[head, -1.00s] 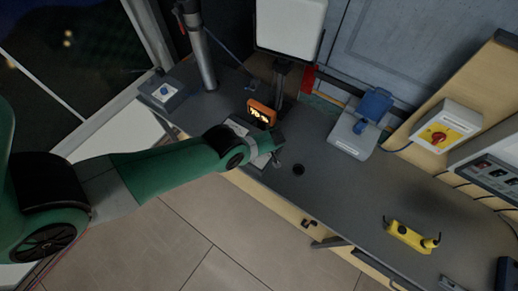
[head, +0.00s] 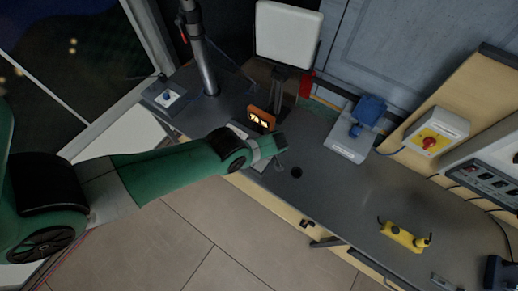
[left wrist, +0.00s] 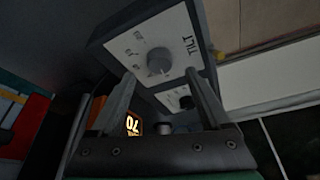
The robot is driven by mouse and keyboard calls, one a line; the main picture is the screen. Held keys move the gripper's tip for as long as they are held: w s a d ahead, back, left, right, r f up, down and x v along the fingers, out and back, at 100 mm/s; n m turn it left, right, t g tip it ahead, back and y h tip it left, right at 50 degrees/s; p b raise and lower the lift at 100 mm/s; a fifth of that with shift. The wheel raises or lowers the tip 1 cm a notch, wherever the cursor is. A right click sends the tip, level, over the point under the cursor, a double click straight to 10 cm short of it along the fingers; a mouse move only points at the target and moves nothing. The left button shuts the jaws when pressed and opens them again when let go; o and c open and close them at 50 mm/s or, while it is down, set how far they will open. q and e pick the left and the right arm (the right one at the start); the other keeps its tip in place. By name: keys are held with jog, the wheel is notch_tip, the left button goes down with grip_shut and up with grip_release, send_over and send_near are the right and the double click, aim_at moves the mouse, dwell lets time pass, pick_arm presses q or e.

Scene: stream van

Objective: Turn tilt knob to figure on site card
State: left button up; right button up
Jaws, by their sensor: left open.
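The tilt knob (left wrist: 160,61) is a round grey knob on a pale panel (left wrist: 138,42) marked TILT, in a dark housing, in the left wrist view. Small marks on its dial are too blurred to read. My left gripper (left wrist: 159,76) is open, its two fingers spread either side of the knob in that view; contact cannot be told. In the head view my left gripper (head: 278,146) hangs over the panel and mostly hides it. An orange display (head: 261,118) stands just behind; its lit digits look like 70 in the left wrist view (left wrist: 133,125). I cannot make out a site card.
A grey box with a blue knob (head: 167,98) sits at the back left beside a metal pole (head: 203,60). A blue-and-grey device (head: 357,128), a red-and-yellow switch box (head: 432,143) and a yellow pendant (head: 405,237) are to the right.

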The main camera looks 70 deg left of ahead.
pick_arm(q)
jog(key=p+v, duration=0.5)
jog(key=v, duration=0.2)
pick_arm(e)
notch_tip(320, 180, up, 7)
jog(key=shift+f, duration=0.15)
